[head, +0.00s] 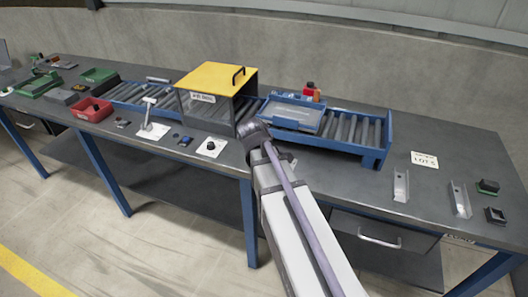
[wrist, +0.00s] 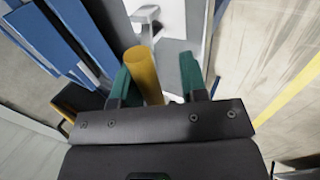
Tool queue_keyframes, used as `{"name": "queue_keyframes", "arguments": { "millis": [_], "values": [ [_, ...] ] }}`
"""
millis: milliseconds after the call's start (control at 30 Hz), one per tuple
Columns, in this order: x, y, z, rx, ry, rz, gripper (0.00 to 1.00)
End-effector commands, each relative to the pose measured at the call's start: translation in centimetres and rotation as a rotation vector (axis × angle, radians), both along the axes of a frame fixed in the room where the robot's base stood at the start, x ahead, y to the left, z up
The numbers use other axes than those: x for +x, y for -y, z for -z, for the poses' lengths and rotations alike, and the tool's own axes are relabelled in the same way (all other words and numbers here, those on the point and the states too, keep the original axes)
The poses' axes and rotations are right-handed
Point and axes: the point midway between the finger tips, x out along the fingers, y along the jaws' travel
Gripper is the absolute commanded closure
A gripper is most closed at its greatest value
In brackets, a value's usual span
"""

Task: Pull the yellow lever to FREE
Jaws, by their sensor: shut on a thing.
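In the wrist view, a yellow cylinder, the lever's grip (wrist: 145,72), stands between the two green fingers of my gripper (wrist: 157,68). It lies close to the left finger, and my gripper is shut on it. The lever's lower end and pivot are hidden behind the gripper body. In the head view, my arm covers the gripper and the lever, beside the right side of the yellow-topped box (head: 215,77). No FREE mark can be read in either view.
Blue-framed roller conveyors (head: 352,148) run along the grey bench (head: 420,205). A white T-handle on a white plate (head: 152,131) stands left of the arm, near a red bin (head: 91,109). Metal channels and small dark blocks lie at the right. The bench front between them is mostly clear.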

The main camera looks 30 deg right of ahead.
Motion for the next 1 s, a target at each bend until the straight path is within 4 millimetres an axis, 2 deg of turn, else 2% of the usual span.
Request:
{"name": "queue_keyframes", "arguments": {
  "millis": [33,300,567,667,1000],
  "values": [
    [-0.1,-0.1,0.1,0.004,-0.002,0.0,0.65],
    [0.1,0.0,0.0,0.0,0.0,0.0,0.4],
    [0.1,0.0,-0.4,-0.001,0.001,0.0,0.4],
    [-0.3,-0.3,-1.6,-0.003,0.002,-0.001,0.4],
    [-3.0,-3.3,-8.9,-0.001,0.002,-0.003,0.4]
  ]
}}
